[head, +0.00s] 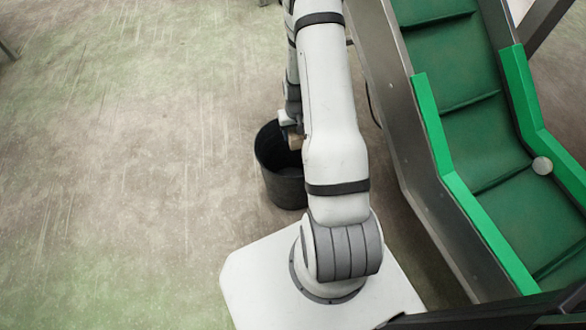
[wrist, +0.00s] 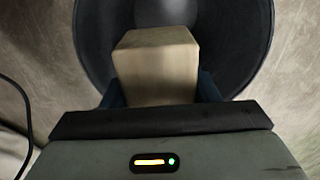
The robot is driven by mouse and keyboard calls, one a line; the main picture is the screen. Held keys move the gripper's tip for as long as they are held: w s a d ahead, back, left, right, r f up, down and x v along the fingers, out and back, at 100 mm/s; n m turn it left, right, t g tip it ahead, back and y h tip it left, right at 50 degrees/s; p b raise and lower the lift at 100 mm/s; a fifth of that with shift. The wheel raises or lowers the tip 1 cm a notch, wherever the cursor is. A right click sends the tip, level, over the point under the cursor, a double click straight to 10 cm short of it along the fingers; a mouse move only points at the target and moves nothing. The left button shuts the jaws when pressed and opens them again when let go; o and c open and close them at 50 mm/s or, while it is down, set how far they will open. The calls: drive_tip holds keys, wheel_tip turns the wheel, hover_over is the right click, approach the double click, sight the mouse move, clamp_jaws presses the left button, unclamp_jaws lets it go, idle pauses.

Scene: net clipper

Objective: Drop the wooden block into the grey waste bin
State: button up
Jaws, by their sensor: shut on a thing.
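The wooden block (wrist: 156,68) is a light tan cuboid between the fingers of my gripper (wrist: 158,92) in the wrist view. My gripper is shut on it. The grey waste bin (head: 284,186) stands on the floor beside my white base in the head view, open side up. In the wrist view the dark round inside of the bin (wrist: 232,40) lies behind the block. In the head view the block (head: 295,141) shows small at the bin's right rim, partly hidden by my arm. How high the block is above the rim I cannot tell.
A conveyor with green belt (head: 475,130) and green side rails runs along the right. The concrete floor (head: 130,150) to the left is clear. A dark cable (wrist: 18,115) shows at the left in the wrist view.

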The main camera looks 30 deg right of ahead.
drive_tip(key=o, duration=1.1)
drive_tip(key=shift+o, duration=0.2)
drive_tip(key=shift+r, duration=0.15)
wheel_tip(320, 180, up, 8)
drive_tip(key=shift+f+p, duration=0.2)
drive_tip(key=shift+p, duration=0.9)
drive_tip(key=shift+r, duration=0.1)
